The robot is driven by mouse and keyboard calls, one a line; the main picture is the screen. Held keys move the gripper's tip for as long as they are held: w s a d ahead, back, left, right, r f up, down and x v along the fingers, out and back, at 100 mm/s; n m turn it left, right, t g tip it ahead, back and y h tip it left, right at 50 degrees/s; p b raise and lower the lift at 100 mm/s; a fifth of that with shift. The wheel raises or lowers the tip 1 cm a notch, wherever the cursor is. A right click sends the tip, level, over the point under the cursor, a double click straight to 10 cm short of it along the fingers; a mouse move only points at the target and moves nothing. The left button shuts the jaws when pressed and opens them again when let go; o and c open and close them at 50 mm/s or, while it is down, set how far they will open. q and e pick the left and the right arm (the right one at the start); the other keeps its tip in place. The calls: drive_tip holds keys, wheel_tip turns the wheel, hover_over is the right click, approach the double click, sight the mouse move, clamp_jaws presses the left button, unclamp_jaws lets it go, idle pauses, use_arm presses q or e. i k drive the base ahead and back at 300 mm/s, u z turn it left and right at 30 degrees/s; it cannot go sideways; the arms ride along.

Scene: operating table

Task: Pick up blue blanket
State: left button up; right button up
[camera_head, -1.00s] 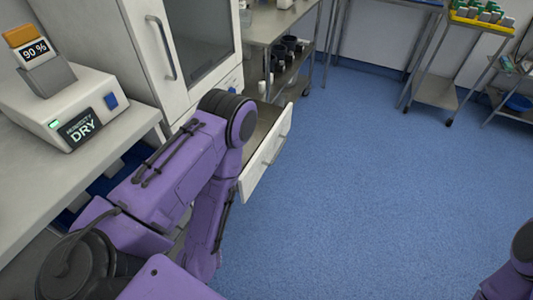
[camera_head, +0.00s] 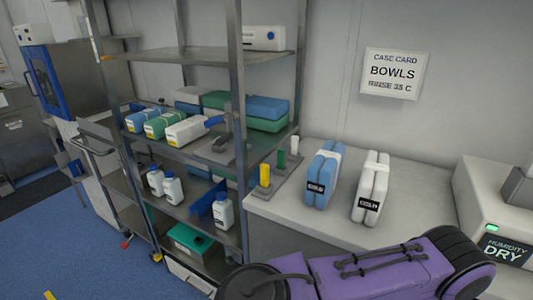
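A blue folded bundle (camera_head: 322,175) with a white band and a dark label stands upright on the light counter, the likeliest match for the blue blanket. A similar white bundle (camera_head: 371,187) stands just right of it, with a small gap between them. Other blue folded items (camera_head: 267,107) lie on the shelf rack with green ones; I cannot tell whether any is a blanket. A purple arm of mine crosses the bottom right, in front of the counter. Neither of my grippers is in view.
A metal rack (camera_head: 236,60) left of the counter holds packs and white bottles (camera_head: 223,211). Small yellow, green and white pieces stand by the counter's left end. A humidity device (camera_head: 497,215) sits at the right. Blue floor (camera_head: 75,245) is open at lower left.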

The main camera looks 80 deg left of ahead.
sight(324, 172)
drive_tip(key=u, duration=3.7)
drive_tip(key=k, duration=0.45)
drive_tip(key=z, duration=0.6)
